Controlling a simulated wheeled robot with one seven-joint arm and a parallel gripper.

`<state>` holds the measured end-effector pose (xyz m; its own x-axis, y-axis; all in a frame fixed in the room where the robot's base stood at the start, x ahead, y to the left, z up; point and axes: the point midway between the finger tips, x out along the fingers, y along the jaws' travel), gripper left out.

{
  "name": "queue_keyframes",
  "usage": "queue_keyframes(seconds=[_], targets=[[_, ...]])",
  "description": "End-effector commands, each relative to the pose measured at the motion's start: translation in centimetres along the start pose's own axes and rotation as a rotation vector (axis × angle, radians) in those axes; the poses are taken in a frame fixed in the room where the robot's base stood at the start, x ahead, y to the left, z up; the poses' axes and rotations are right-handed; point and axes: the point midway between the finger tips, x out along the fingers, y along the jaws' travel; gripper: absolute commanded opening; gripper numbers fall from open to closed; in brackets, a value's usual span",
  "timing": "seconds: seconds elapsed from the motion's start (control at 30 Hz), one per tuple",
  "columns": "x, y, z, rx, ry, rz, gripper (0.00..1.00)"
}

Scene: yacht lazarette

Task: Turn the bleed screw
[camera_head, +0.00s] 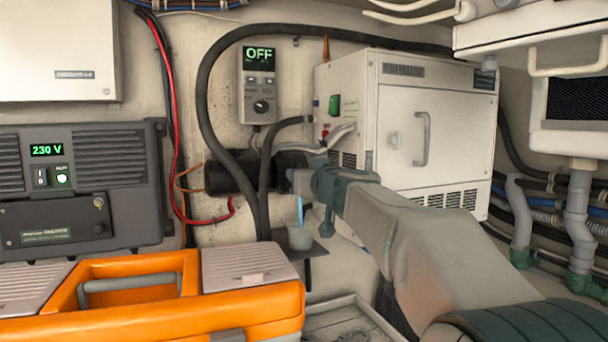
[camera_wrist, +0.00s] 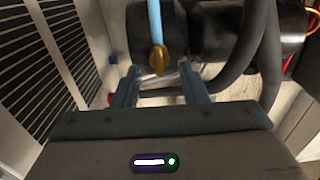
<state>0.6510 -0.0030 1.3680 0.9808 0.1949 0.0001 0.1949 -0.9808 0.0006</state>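A small brass-coloured piece (camera_wrist: 157,61), which looks like the bleed screw, shows in the wrist view at the end of a light blue tube (camera_wrist: 155,22). It sits in front of a black cylinder (camera_wrist: 201,35). My gripper (camera_wrist: 158,72) is open, with one finger on each side of the brass piece; I cannot tell whether either finger touches it. In the head view my gripper (camera_head: 299,181) is beside the black cylinder (camera_head: 228,178) and hides the screw. The blue tube (camera_head: 300,210) hangs below it into a small grey cup (camera_head: 300,238).
A white cabinet (camera_head: 395,130) stands close behind my arm. Thick black hoses (camera_head: 203,100) loop around the cylinder. A control panel (camera_head: 259,84) reading OFF is above. An orange toolbox (camera_head: 150,300) is at the front left, beside a grey unit (camera_head: 80,190) showing 230 V.

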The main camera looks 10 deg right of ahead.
Motion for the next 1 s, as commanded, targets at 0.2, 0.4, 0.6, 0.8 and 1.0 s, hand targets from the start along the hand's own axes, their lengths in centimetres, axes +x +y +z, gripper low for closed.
queue_keyframes(seconds=[0.2, 0.4, 0.6, 0.8, 1.0], targets=[[-0.02, 0.0, 0.01, 0.0, 0.0, 0.0, 0.0], [-0.03, 0.03, 0.03, 0.006, 0.0, 0.0, 0.0], [-0.04, 0.12, 0.16, 0.054, 0.0, 0.001, 0.0], [-0.04, 0.27, 0.27, 0.175, 0.001, 0.001, 0.0], [-0.04, 0.48, 0.37, 0.352, 0.001, 0.0, 0.0]])
